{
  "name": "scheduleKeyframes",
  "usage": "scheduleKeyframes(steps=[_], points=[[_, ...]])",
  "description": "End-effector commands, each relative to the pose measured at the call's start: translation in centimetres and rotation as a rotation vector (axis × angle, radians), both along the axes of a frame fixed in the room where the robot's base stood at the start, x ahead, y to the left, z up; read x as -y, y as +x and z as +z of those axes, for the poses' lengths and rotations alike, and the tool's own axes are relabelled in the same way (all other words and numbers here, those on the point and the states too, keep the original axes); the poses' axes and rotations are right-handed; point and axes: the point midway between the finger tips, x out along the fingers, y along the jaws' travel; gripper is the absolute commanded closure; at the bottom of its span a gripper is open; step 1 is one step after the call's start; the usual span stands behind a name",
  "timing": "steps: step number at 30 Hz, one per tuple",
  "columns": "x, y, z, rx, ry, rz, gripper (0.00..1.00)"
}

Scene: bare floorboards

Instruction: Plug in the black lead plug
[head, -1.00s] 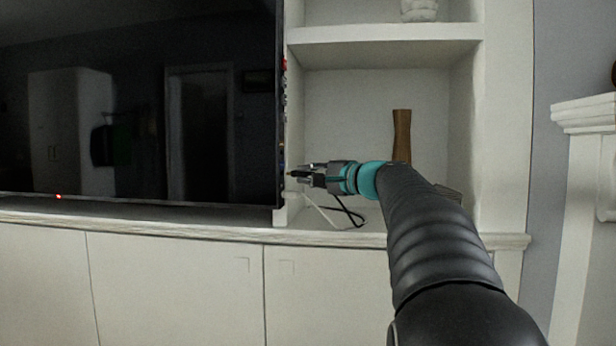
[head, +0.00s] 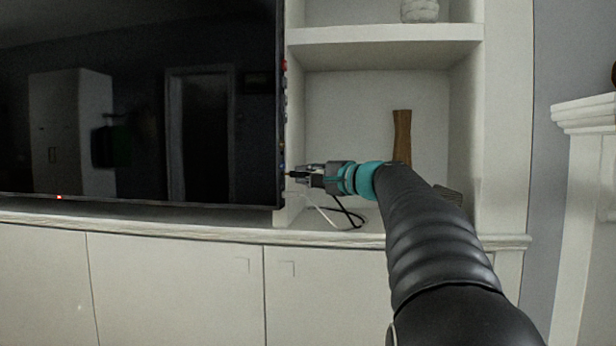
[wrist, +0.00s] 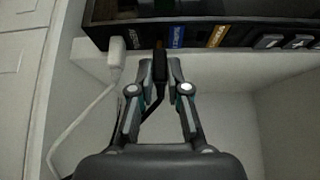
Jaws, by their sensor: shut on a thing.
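My gripper (head: 304,173) is at the right edge of the TV (head: 140,100). In the wrist view my gripper (wrist: 160,84) is shut on the black lead plug (wrist: 160,66), one finger on each side. The plug points at the TV's port strip (wrist: 197,35), and its tip meets the strip's lower edge. I cannot tell whether it is inside a socket. The black lead (head: 352,214) hangs in a loop below the gripper. A blue-labelled port (wrist: 177,37) and an orange-labelled port (wrist: 217,36) lie right of the plug.
A white plug (wrist: 116,50) with a white lead (wrist: 82,122) sits at the strip, left of the black plug. The cabinet ledge (head: 215,226) runs below. A brown vase (head: 402,136) stands in the alcove behind my arm, under a white shelf (head: 385,51).

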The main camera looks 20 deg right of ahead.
Motion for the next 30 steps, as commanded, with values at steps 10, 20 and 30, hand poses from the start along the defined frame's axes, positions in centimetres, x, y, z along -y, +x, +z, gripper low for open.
scheduleKeyframes(steps=[10, 20, 30], points=[[-0.6, 0.4, 0.0, 0.000, 0.000, 0.000, 1.00], [-1.2, 0.9, 0.0, 0.000, 0.000, 0.001, 1.00], [-1.7, 1.2, 0.0, 0.000, 0.000, 0.000, 1.00]])
